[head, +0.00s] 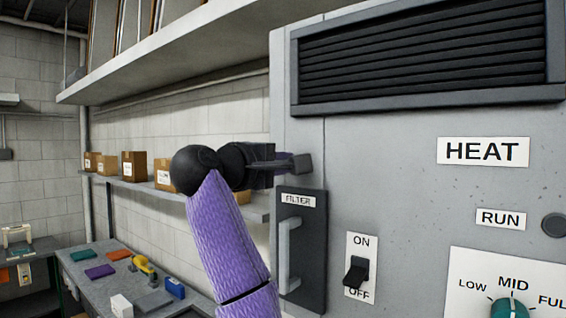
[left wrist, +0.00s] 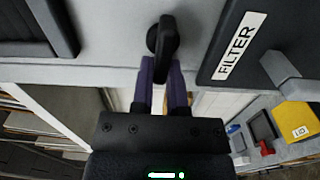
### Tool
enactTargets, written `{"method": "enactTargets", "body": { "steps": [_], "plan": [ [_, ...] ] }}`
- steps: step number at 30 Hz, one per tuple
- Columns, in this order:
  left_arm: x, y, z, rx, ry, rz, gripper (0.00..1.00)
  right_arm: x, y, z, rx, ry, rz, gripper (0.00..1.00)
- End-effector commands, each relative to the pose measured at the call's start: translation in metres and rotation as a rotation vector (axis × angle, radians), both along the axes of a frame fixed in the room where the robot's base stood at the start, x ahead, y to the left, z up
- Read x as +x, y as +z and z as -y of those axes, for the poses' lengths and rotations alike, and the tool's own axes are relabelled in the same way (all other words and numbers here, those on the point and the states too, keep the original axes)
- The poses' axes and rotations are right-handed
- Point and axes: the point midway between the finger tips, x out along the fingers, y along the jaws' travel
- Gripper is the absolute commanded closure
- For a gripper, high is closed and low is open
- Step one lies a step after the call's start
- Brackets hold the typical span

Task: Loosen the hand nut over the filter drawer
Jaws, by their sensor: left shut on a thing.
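The filter drawer (head: 315,250) is a dark panel with a FILTER label and a grey upright handle, set in the grey cabinet front. It shows at the upper right of the left wrist view (left wrist: 222,30). The hand nut (left wrist: 166,34) is a dark winged knob on the cabinet above the drawer; in the head view my gripper partly covers it. My left gripper (head: 290,163) reaches in from the left, just above the drawer. Its purple fingers (left wrist: 161,68) are shut on the nut's wing. My right gripper is not in view.
The cabinet carries a dark vent (head: 425,55), an ON/OFF switch (head: 357,272) and a teal dial (head: 508,307). Left of it, a wall shelf holds several cardboard boxes (head: 134,165). A grey bench (head: 125,285) below holds small coloured items.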

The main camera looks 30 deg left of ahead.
Motion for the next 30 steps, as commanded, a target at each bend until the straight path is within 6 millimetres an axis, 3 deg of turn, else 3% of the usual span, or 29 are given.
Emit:
{"method": "enactTargets", "body": {
  "steps": [21, 22, 26, 27, 30],
  "plan": [
    [0.0001, -0.0026, -0.0005, -0.071, 0.001, -0.008, 1.0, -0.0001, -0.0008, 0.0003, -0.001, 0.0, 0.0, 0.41],
    [0.0001, -0.0026, -0.0005, -0.071, 0.001, -0.008, 0.8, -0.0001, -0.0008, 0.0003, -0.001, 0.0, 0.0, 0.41],
    [0.0001, -0.0024, -0.0004, -0.07, 0.001, -0.008, 0.53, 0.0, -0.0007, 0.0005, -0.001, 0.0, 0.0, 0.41],
    [0.0001, -0.0023, -0.0003, -0.07, 0.001, -0.007, 0.47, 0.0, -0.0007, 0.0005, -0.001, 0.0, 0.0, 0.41],
    [0.0001, -0.0021, -0.0003, -0.069, 0.001, -0.007, 0.47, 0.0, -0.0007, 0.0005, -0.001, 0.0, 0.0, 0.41]
  ]
}}
